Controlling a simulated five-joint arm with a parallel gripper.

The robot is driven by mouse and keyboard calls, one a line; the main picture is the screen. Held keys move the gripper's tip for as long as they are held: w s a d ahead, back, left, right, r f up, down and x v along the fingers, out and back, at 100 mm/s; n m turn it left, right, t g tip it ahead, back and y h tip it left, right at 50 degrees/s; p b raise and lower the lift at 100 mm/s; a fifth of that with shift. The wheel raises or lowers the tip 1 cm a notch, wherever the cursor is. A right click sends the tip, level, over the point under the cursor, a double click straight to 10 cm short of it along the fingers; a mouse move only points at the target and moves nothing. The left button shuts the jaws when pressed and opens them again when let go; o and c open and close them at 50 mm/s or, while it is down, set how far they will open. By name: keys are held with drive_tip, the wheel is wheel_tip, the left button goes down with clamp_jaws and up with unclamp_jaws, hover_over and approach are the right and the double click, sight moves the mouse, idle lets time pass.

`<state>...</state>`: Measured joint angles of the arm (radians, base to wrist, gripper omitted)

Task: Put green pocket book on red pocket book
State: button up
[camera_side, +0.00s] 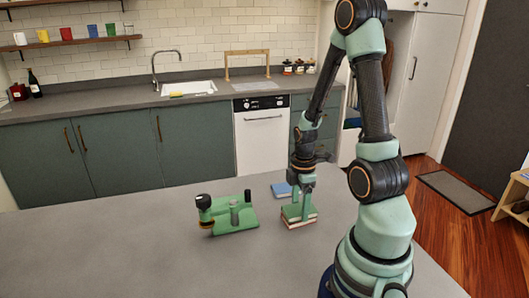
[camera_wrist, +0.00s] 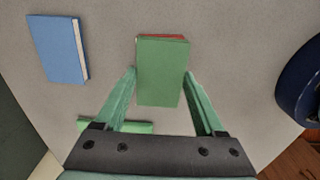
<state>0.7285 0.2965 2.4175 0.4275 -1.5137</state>
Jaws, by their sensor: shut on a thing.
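The green pocket book (camera_side: 291,212) lies flat on top of the red pocket book (camera_side: 299,225) on the grey table, right of centre in the side view. In the wrist view the green book (camera_wrist: 162,72) covers nearly all of the red book (camera_wrist: 162,37), whose far edge shows as a thin strip. My gripper (camera_wrist: 160,75) points down, with one finger on each long side of the green book, shut on it. In the side view my gripper (camera_side: 297,205) is right over the stack. Whether the green book's full weight rests on the red one, I cannot tell.
A blue book (camera_side: 282,190) lies flat behind the stack; it also shows in the wrist view (camera_wrist: 58,48). A green stand with dark-topped posts (camera_side: 235,219) is left of the stack. The left part of the table is clear.

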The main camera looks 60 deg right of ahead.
sight(299, 208)
drive_tip(key=shift+f, duration=0.1)
drive_tip(key=o, duration=1.4)
wheel_tip(299, 208, up, 12)
drive_tip(key=w+a+r+m+t, duration=0.2)
drive_tip(key=a+r+m, duration=0.1)
drive_tip(key=a, duration=0.3)
drive_tip(key=w+a+r+m+t, duration=0.1)
drive_tip(key=w+a+r+m, duration=0.1)
drive_tip(key=a, duration=0.4)
drive_tip(key=w+a+r+m+t, duration=0.2)
drive_tip(key=w+a+r+m, duration=0.1)
drive_tip(key=a, duration=0.4)
wheel_tip(299, 208, up, 3)
drive_tip(key=shift+w+f+m+t, duration=0.1)
drive_tip(key=shift+m+t, duration=0.2)
drive_tip(key=shift+m, duration=0.2)
